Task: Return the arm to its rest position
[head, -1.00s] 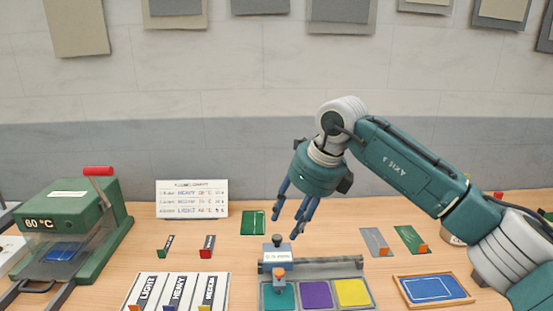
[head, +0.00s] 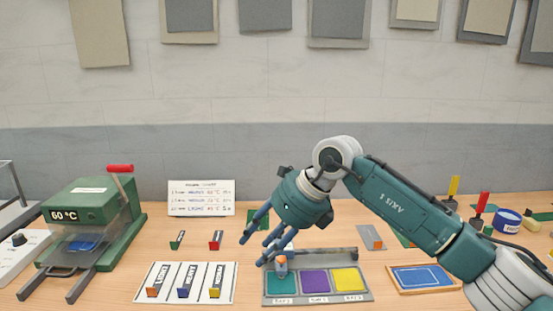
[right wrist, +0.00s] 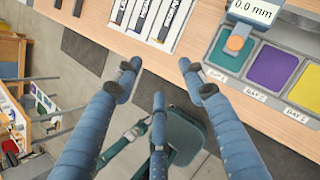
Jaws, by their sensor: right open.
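My right arm comes in from the right in the head view, and its gripper (head: 262,250) hangs over the table, tilted down to the left. Its three blue fingers are apart and hold nothing. In the right wrist view the open fingers (right wrist: 160,82) show against the floor and the table's front edge. In the head view the fingers partly hide the small gauge with the orange knob (head: 281,264) on the three-colour tray (head: 317,299). In the right wrist view the gauge (right wrist: 250,14) reads 0.0 mm. My left gripper is in neither view.
A green press (head: 92,212) showing 60 °C stands at the left. A board with three labelled strips (head: 170,292) lies beside the tray. A blue panel in a wooden frame (head: 423,279) lies at right under my arm. A written card (head: 201,198) stands at the back.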

